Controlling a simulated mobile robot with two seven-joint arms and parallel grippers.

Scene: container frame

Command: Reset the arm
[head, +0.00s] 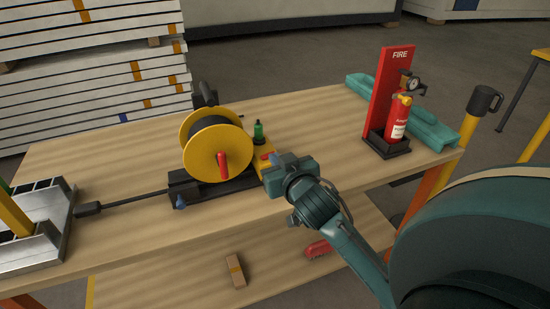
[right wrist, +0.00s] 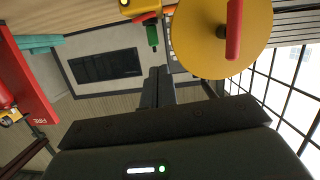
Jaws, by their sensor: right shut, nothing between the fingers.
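My left gripper is not in view.
A lower shelf holds a small wooden block (head: 236,271) and a red brush (head: 318,249).

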